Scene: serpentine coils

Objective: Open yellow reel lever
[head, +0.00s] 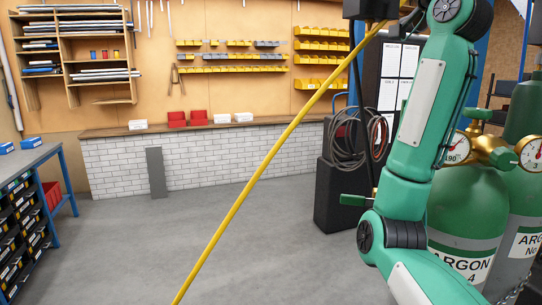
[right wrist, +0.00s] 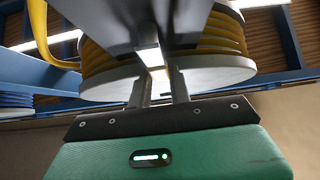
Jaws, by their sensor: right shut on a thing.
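The yellow reel (right wrist: 220,38) fills the top of the right wrist view, with coils of yellow hose between pale grey flanges. Its yellow hose (head: 275,145) runs from the top right down to the bottom left across the head view. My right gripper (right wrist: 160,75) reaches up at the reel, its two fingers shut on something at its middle. A dark grey piece (right wrist: 150,20) there looks like the reel lever; how far it is turned cannot be told. My left gripper is not in view.
Green argon cylinders (head: 465,210) with brass gauges stand right, beside my right arm. A black cabinet (head: 335,195) with a hanging hose stands behind. A blue-framed bench (head: 25,158) is at left. The grey floor (head: 290,245) in the middle is clear. A blue reel (right wrist: 18,98) shows at the wrist view's left.

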